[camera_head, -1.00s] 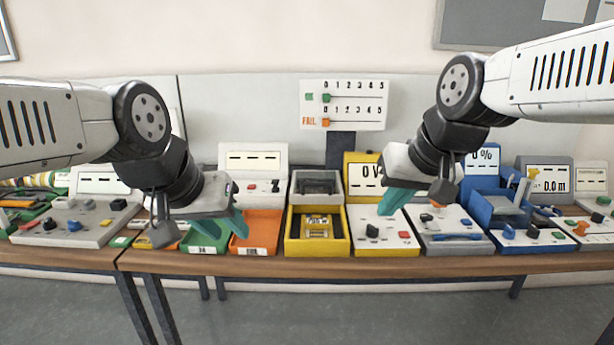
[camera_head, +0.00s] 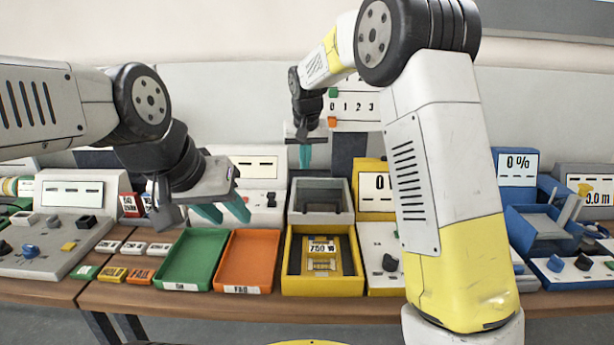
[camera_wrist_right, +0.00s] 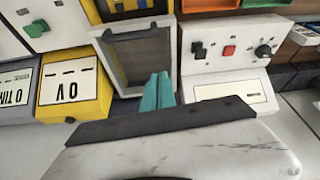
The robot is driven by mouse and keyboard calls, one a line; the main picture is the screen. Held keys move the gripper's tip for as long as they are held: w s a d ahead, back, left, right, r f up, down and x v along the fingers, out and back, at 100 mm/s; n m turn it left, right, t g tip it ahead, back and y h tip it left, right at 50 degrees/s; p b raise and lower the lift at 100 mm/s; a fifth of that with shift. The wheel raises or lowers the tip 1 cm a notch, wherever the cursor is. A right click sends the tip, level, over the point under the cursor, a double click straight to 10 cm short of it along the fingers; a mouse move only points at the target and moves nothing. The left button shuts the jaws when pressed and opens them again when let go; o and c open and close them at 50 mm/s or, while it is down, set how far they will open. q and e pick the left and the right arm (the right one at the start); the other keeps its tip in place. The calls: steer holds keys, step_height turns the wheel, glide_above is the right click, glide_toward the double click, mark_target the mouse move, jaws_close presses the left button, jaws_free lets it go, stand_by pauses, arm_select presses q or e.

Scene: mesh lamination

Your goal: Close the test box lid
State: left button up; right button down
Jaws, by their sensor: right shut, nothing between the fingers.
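The yellow test box (camera_head: 322,291) stands at the table's front edge, with a yellow part (camera_head: 321,258) inside it. Its lid (camera_head: 318,217), a light grey frame around a dark window, stands open at the back of the box; it also shows in the right wrist view (camera_wrist_right: 175,57). My right gripper (camera_head: 305,162) is shut and empty, above and behind the lid's far edge. In the right wrist view its teal fingertips (camera_wrist_right: 161,80) overlap the lid's outer edge; I cannot tell whether they touch. My left gripper (camera_head: 222,210) is open and empty, above the back of the trays.
A green tray (camera_head: 184,287) and an orange tray (camera_head: 240,289) lie left of the box. A scale board (camera_head: 354,112) stands behind.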

steer(key=x, duration=1)
steer(key=shift+s, duration=0.1)
steer(key=s, duration=0.3)
steer(key=shift+s+d, duration=0.15)
steer(key=shift+d, duration=0.05)
steer(key=shift+s+f, duration=0.1)
steer(key=shift+s, duration=0.25)
